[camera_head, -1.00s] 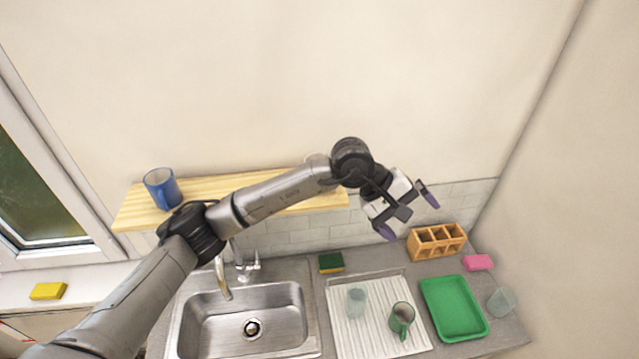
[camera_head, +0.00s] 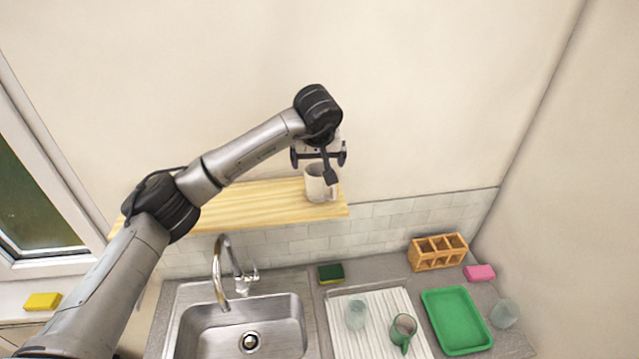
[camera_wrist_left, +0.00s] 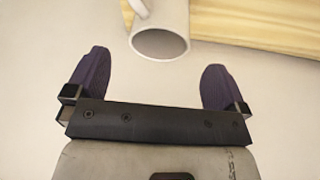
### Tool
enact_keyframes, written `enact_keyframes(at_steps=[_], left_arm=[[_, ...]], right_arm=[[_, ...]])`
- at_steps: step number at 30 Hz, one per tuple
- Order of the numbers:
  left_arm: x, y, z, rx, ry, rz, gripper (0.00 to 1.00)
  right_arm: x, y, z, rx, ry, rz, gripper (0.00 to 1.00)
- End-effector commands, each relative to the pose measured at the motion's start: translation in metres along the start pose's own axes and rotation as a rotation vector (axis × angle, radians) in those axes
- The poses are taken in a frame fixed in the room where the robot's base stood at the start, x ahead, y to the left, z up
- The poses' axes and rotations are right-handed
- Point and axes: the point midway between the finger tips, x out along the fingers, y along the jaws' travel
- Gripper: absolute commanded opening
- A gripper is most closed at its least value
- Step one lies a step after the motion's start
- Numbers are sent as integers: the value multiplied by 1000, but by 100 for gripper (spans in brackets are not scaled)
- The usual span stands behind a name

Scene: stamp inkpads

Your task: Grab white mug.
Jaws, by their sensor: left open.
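The white mug (camera_head: 318,187) stands upright near the right end of the wooden shelf (camera_head: 250,207). In the left wrist view the mug (camera_wrist_left: 160,24) shows at the top, its dark opening toward me and its handle at the upper left. My left gripper (camera_head: 319,158) is just above the mug in the head view and hides part of its rim. In the left wrist view the two purple fingers of my left gripper (camera_wrist_left: 155,80) are spread wide with nothing between them; the mug lies beyond the fingertips. My right gripper is in neither view.
A steel sink (camera_head: 245,325) with a tap is below the shelf. A drying rack (camera_head: 378,306) holds a glass (camera_head: 356,315) and a green mug (camera_head: 403,332). A green tray (camera_head: 455,319) and a wooden divided box (camera_head: 437,252) are at right. The wall above the shelf is bare.

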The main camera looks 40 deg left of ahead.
Motion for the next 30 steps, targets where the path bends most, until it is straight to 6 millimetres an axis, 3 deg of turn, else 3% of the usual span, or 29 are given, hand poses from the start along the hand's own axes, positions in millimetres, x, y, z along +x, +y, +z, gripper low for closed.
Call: enact_keyframes(at_steps=[11, 21, 30], left_arm=[[24, 0, 1, 2, -3, -1, 100], [63, 0, 4, 1, -2, 1, 100], [67, 0, 4, 2, -1, 2, 100]], right_arm=[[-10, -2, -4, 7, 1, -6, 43], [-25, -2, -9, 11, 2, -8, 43], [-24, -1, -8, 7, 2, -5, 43]])
